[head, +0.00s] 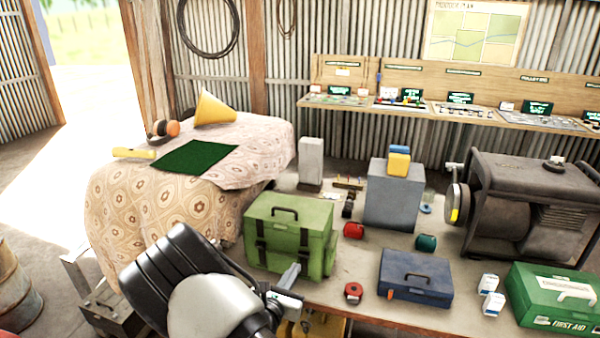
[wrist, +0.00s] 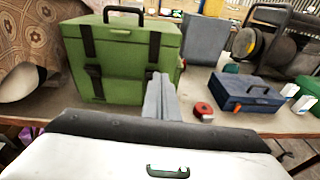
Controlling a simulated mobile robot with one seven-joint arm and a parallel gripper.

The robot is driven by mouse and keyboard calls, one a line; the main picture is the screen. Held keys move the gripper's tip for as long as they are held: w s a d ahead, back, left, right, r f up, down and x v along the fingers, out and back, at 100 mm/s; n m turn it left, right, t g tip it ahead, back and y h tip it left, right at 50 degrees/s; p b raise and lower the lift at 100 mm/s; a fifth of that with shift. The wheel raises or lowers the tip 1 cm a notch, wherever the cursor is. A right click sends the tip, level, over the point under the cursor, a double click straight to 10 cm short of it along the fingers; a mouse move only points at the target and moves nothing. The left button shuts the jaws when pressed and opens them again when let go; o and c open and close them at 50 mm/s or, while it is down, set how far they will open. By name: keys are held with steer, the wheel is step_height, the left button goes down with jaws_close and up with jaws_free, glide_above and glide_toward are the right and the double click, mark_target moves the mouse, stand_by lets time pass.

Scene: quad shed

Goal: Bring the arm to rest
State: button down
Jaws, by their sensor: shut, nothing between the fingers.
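My gripper (head: 290,276) is at the lower middle of the head view, in front of the table's near edge and just below the green box. Its fingers are together with nothing between them; they also show in the wrist view (wrist: 160,98), pointing toward the table. The green box (head: 287,228) with black straps stands upright just behind the fingertips; I cannot tell whether they touch it. My black and white arm reaches in from the bottom of the head view.
A red tape roll (head: 353,292) and a blue case (head: 415,277) lie right of my gripper. A green first aid box (head: 555,298) and a generator (head: 525,208) stand farther right. A cloth-covered table (head: 115,205) is at left. A barrel (head: 15,285) stands far left.

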steer(key=s+d+r+m+g+h, duration=0.2)
steer(key=s+d+r+m+g, duration=0.3)
steer(key=d+r+m, duration=0.5)
steer(key=s+d+r+m+g+h, duration=0.3)
steer(key=s+d+r+m+g, duration=0.35)
steer(key=d, duration=0.45)
steer(key=s+d+r+m+g+y, duration=0.15)
steer(key=s+r+m+y, duration=0.4)
steer(key=s+m, duration=0.55)
steer(key=s+a+r+m+t+y, duration=0.3)
steer(key=s+a+r+m+y, duration=0.1)
steer(key=s, duration=0.4)
step_height(320, 180, up, 3)
steer(key=shift+s+a+f+y, duration=0.15)
steer(key=shift+s+a+y, duration=0.2)
steer(key=shift+a, duration=0.4)
steer(key=shift+m, duration=0.25)
